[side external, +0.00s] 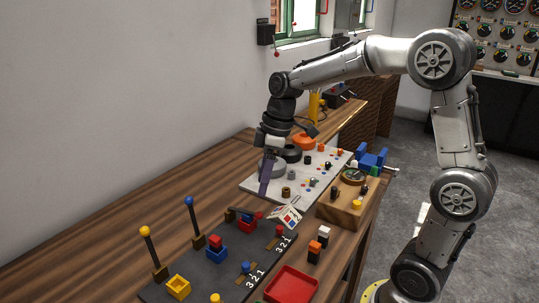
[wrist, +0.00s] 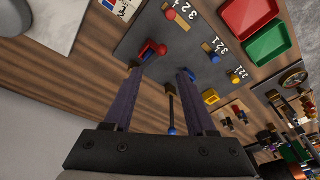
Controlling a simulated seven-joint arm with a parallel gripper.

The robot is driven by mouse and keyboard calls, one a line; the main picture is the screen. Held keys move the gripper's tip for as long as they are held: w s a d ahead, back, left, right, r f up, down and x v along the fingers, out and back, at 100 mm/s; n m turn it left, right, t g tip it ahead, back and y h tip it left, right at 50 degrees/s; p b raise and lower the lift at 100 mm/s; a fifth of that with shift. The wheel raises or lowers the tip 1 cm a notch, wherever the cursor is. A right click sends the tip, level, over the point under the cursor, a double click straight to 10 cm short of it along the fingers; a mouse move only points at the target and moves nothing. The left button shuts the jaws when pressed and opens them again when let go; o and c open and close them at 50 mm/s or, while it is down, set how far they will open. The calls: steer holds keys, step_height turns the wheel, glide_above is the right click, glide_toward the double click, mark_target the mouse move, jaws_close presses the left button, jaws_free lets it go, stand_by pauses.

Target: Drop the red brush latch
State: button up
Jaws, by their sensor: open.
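On the dark board (side external: 205,262), a red knob (side external: 259,214) sits low at the far end, beside a brown base (side external: 230,214). It looks like the red brush latch lying down, though its rod is hard to make out. A red part (wrist: 152,48) shows beyond the left fingertip in the wrist view; whether it is the latch or the red holder (side external: 247,226) is unclear. My gripper (wrist: 160,70) is open and empty, its purple fingers pointing down. In the side view, my gripper (side external: 265,190) is above the board's far end, apart from the knob.
The blue-knobbed rod (side external: 190,202) and yellow-knobbed rod (side external: 145,232) stand upright on the board. A red tray (side external: 292,286) is at the front right. A white panel (side external: 257,187) with parts lies behind, and a wooden box (side external: 345,206) stands to the right. The table's left is clear.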

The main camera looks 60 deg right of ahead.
steer(key=v, duration=0.7)
steer(key=shift+r, duration=0.25)
